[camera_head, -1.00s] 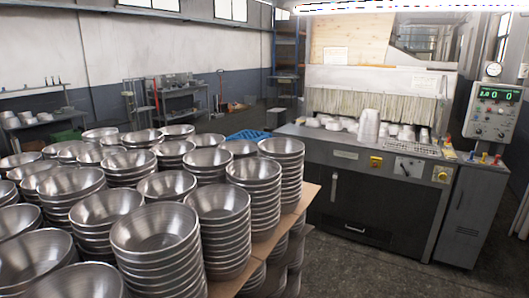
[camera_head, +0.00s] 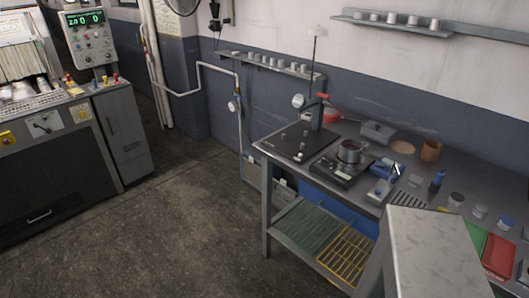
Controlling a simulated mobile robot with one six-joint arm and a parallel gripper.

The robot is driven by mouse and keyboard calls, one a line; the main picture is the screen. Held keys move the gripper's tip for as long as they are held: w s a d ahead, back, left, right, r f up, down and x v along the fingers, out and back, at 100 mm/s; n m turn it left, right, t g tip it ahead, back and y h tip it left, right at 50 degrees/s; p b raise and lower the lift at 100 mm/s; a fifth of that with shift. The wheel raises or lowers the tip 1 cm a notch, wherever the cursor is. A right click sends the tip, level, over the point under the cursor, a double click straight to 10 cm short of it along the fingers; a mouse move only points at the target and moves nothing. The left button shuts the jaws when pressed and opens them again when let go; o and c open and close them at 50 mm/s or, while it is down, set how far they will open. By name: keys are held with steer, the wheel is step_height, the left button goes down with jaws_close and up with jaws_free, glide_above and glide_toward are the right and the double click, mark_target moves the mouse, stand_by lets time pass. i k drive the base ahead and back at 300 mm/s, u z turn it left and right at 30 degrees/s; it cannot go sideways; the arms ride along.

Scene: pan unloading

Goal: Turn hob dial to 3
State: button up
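A small black hob (camera_head: 329,174) sits on the metal workbench (camera_head: 448,192) at the right. A small metal pot (camera_head: 349,151) stands on it. Any dial on the hob is too small to make out, and so is its setting. A flat black panel (camera_head: 284,146) with small knob-like parts lies to the left of the hob. A small grey box (camera_head: 379,192) lies in front and to the right of it. My gripper is not in view.
The bench also holds a brown cup (camera_head: 431,150), a blue bottle (camera_head: 437,181) and a red item (camera_head: 498,255). A yellow rack (camera_head: 346,255) is on its lower shelf. A grey machine (camera_head: 45,150) stands at the left. The floor between is clear.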

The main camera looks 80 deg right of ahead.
mark_target(325, 163)
steer(key=u, duration=1)
steer(key=k, duration=0.15)
steer(key=z, duration=2.95)
steer(key=k, duration=0.15)
steer(key=z, duration=1.2)
steer(key=i, duration=0.55)
steer(key=z, duration=0.15)
